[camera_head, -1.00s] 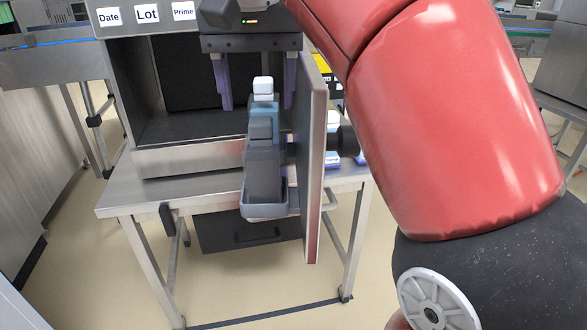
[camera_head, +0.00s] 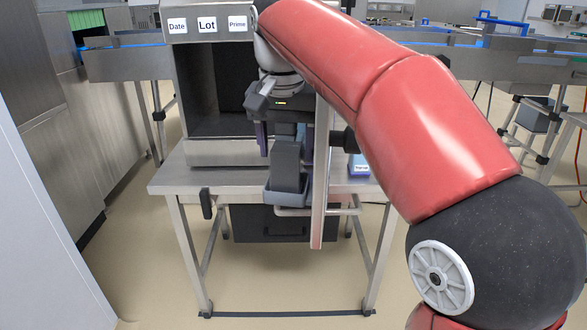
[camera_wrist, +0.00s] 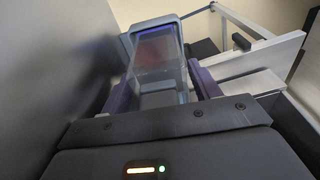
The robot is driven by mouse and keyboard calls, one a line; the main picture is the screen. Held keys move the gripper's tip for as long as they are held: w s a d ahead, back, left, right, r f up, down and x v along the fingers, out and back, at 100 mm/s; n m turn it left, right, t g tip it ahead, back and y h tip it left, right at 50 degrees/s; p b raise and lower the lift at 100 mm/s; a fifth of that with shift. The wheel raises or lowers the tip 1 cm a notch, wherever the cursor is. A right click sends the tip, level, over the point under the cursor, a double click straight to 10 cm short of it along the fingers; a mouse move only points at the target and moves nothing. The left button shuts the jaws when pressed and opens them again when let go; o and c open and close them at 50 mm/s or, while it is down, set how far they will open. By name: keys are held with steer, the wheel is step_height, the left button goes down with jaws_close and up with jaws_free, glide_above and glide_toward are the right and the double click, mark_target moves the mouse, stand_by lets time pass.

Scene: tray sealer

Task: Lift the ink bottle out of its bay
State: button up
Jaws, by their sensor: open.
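My gripper (camera_head: 284,153) is open and points down at the bay on the open door of the machine. Its purple fingers stand on either side of a clear, box-like body, which looks like the ink bottle (camera_wrist: 158,78); I cannot tell whether they touch it. In the head view the gripper hides most of this bottle. A dark grey block-shaped container (camera_head: 286,165) stands in front of it. Below is the blue-grey bay tray (camera_head: 285,198), whose rim seems to show in the wrist view too.
The door panel (camera_head: 320,195) stands upright close to the right of the bay, with a black knob (camera_head: 344,139) on its far side. The machine's open chamber (camera_head: 200,95) is to the left. A labelled bottle (camera_head: 359,165) sits on the steel table (camera_head: 175,180) at right.

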steer(key=c, duration=1)
steer(key=shift+r, duration=0.25)
